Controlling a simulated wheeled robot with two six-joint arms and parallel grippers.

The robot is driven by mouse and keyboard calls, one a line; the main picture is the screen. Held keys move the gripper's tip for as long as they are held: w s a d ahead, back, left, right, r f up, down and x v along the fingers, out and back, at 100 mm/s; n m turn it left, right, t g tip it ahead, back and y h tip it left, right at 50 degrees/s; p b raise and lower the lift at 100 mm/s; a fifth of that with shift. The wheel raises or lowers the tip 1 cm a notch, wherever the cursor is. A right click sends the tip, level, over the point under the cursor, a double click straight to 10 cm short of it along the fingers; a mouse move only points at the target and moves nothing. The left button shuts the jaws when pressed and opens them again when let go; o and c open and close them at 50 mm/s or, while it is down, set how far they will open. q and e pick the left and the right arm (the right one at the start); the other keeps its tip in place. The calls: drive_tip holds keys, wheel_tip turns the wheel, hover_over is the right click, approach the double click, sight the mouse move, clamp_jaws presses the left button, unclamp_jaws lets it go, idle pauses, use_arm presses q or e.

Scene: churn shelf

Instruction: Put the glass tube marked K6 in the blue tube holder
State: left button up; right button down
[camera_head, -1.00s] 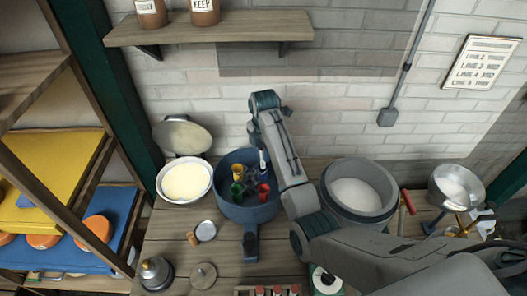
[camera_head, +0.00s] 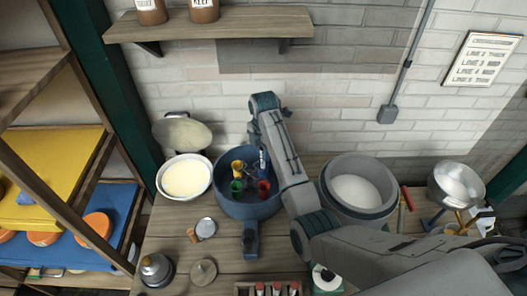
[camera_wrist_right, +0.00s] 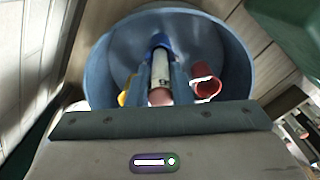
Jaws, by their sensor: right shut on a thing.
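A glass tube (camera_wrist_right: 160,80) with a pale band and a pinkish near end is between the fingers of my right gripper (camera_wrist_right: 159,92), which is shut on it. Its marking is not legible. The blue tube holder (camera_wrist_right: 161,41) is at the tube's far end; I cannot tell whether the tube is inside it. In the head view my right gripper (camera_head: 258,169) is over the blue pan (camera_head: 247,211), which also holds a yellow holder (camera_head: 238,167), a green holder (camera_head: 236,186) and a red holder (camera_head: 263,188). My left gripper is out of view.
A white bowl (camera_head: 187,177) is left of the pan and a large grey pot (camera_head: 358,205) is right of it. A rack (camera_head: 245,289) with several red-topped tubes is at the front edge. A metal funnel-like thing (camera_head: 156,270) and a round lid (camera_head: 203,272) lie front left.

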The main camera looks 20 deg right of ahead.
drive_tip(key=shift+f, duration=1.6)
drive_tip(key=c, duration=0.9)
unclamp_jaws()
